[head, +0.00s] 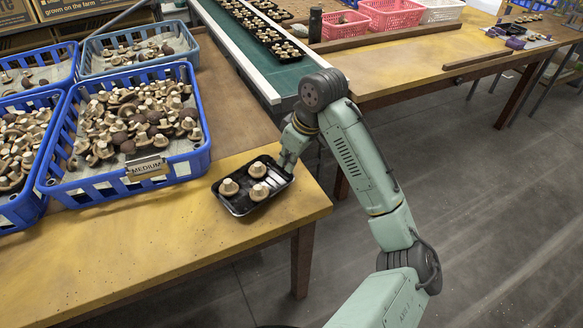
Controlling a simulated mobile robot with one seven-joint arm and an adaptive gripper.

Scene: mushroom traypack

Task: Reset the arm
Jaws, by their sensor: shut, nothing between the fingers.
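My arm reaches over the near table, and my gripper (284,168) is at the right end of a small black tray (238,208). The gripper is shut and small in this view; I cannot tell whether it touches the tray. The tray lies near the table's front right corner and holds three pale mushrooms: one at left (229,187), one at the back (257,169) and one at the front (259,192). Part of the tray's right end is hidden by my gripper.
A blue crate of mushrooms (135,192) with a MEDIUM label stands left of the tray, with more blue crates beyond. A green conveyor (290,75) carries filled black trays behind my arm. Pink crates (388,14) stand at the back. The wooden table (170,240) is bare in front.

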